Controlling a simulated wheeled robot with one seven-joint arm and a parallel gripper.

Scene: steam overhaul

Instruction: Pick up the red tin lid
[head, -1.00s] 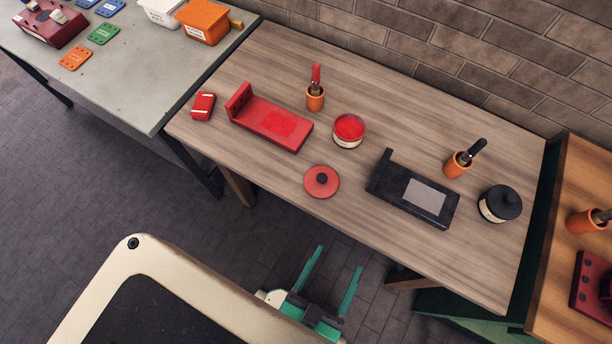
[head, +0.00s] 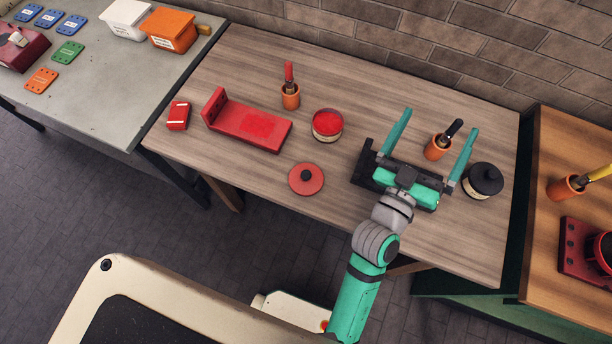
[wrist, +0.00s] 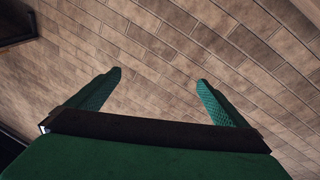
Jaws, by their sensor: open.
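The red tin lid (head: 306,179) is a flat red disc with a dark round knob, lying on the wooden table near its front edge. An open tin with red contents (head: 327,125) stands just behind it, to the right. The lid is not in the wrist view.
A red stand (head: 247,128) lies left of the tin. Orange brush pots (head: 290,96) (head: 436,149) stand toward the back. A lidded black tin (head: 482,181) is right of my gripper. The table (head: 255,180) is bare around the lid's left and front.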

